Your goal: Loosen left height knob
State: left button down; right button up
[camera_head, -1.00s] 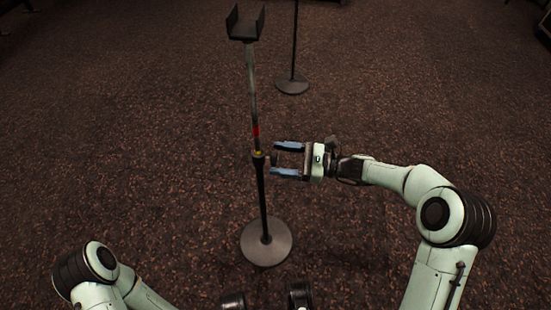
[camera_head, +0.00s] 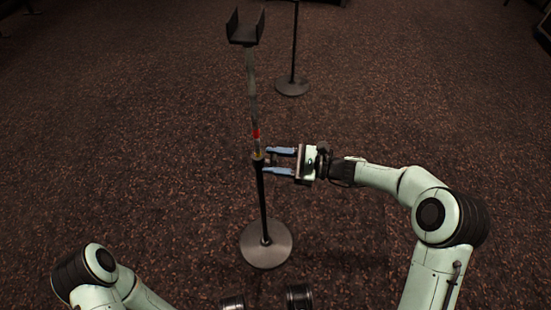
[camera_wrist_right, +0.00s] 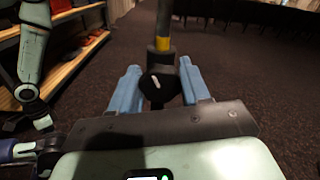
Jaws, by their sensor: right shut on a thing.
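A slim upright stand (camera_head: 263,205) with a round grey base stands in the middle of the head view. It carries a red band and a dark U-shaped cradle on top. Its dark height knob (camera_wrist_right: 158,84) sits on the collar, just below a yellow band, in the right wrist view. My right gripper (camera_head: 268,161) reaches in from the right at collar height. Its blue fingers lie on both sides of the knob and are shut on it. My left arm (camera_head: 98,265) shows at the lower left, its gripper outside the head view.
A second stand (camera_head: 292,85) with a round base is farther back, right of the first. A wooden shelf (camera_wrist_right: 70,60) shows at the left in the right wrist view.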

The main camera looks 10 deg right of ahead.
pick_arm(q)
jog(key=shift+w, duration=0.1)
pick_arm(e)
jog(key=o, duration=1)
pick_arm(q)
jog(key=w+r+t+p, duration=0.2)
jog(key=w+r, duration=0.2)
jog(key=w, duration=0.1)
jog(key=shift+w+d+p, duration=0.2)
jog(key=shift+d+p, duration=0.15)
pick_arm(e)
jog(key=v, duration=1.3)
jog(key=shift+d, duration=0.2)
pick_arm(q)
jog(key=shift+r, duration=0.1)
pick_arm(e)
jog(key=shift+s+r, duration=0.1)
